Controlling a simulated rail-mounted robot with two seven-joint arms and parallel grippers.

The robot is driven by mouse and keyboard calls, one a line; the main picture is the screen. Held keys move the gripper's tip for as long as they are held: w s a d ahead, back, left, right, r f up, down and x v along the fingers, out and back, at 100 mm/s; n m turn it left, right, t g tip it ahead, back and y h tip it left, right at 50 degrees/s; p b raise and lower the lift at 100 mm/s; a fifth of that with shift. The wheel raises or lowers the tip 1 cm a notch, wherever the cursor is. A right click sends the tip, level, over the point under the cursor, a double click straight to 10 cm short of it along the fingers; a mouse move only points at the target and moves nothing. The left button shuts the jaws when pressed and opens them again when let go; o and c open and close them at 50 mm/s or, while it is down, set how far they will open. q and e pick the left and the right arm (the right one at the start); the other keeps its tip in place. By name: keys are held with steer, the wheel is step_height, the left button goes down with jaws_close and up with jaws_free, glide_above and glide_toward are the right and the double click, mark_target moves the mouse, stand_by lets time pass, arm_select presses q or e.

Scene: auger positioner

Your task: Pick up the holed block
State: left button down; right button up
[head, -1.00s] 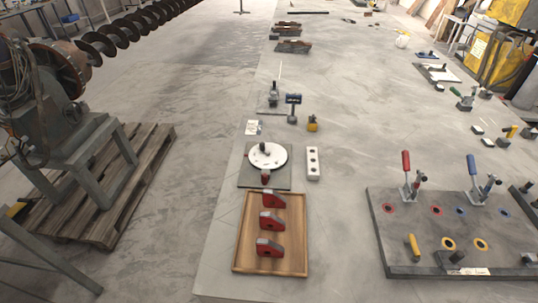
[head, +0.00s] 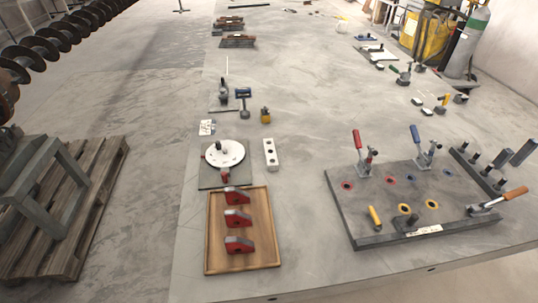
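The holed block (head: 270,153) is a pale, narrow bar with dark round holes along its top. It lies flat on the long grey table, just right of a round white disc (head: 224,153) on a dark square plate. Nothing covers it. Neither of my grippers shows in the head view.
A wooden tray (head: 262,262) with red-and-grey blocks lies nearer me, below the disc. A dark fixture board (head: 400,185) with red-handled and blue-handled clamps stands to the right. A hammer-like tool (head: 244,98) and a small yellow item (head: 265,115) lie beyond the block. The table between block and board is clear.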

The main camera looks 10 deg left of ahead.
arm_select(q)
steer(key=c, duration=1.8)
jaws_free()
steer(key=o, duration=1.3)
